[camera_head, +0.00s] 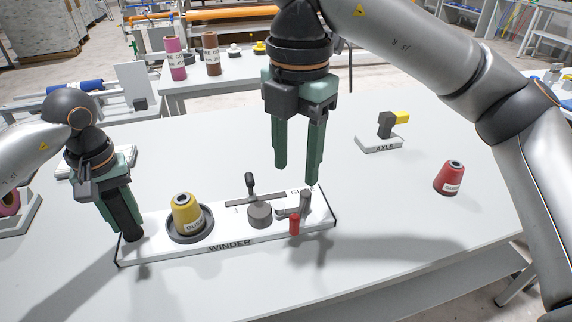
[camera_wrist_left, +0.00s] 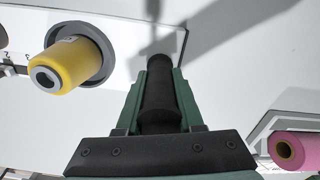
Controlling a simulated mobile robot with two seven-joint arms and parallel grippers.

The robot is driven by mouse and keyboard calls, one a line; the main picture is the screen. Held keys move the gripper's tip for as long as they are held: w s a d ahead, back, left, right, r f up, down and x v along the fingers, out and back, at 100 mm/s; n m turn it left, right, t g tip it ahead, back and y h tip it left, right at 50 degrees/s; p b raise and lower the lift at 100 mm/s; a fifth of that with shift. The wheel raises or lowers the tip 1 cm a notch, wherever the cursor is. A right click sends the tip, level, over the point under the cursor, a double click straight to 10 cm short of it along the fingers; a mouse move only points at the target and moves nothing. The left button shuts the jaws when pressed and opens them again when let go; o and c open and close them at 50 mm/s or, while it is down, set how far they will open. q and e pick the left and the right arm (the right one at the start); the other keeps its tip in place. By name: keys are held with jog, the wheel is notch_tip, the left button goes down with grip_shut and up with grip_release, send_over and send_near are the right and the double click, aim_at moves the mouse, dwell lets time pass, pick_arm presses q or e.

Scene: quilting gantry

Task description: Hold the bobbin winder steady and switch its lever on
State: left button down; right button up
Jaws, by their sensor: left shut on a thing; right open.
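The bobbin winder is a white board (camera_head: 207,262) marked WINDER, lying on the table. A yellow cone (camera_head: 186,214) sits in a dark round dish at its left. A lever with a black knob (camera_head: 250,181) stands upright at a grey slotted plate behind a grey round hub (camera_head: 260,214). A grey guide post and a red peg (camera_head: 294,223) stand at the right end. My left gripper (camera_head: 122,216) is shut on a black upright handle (camera_wrist_left: 158,92) at the board's left end. My right gripper (camera_head: 297,174) is open and empty, above the board's right part, right of the lever.
The axle block (camera_head: 380,144) with its yellow tip stands back right, and a red cone (camera_head: 449,178) stands at the right. A pink spool (camera_wrist_left: 292,150) lies beyond my left gripper. The table front is clear.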

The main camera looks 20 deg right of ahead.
pick_arm(q)
jog(key=shift+s+f, duration=0.1)
jog(key=shift+f, duration=0.2)
jog(key=c, duration=0.7)
grip_release()
jog(key=shift+o, duration=1.2)
jog(key=shift+r, duration=0.15)
jog(key=shift+r, duration=0.15)
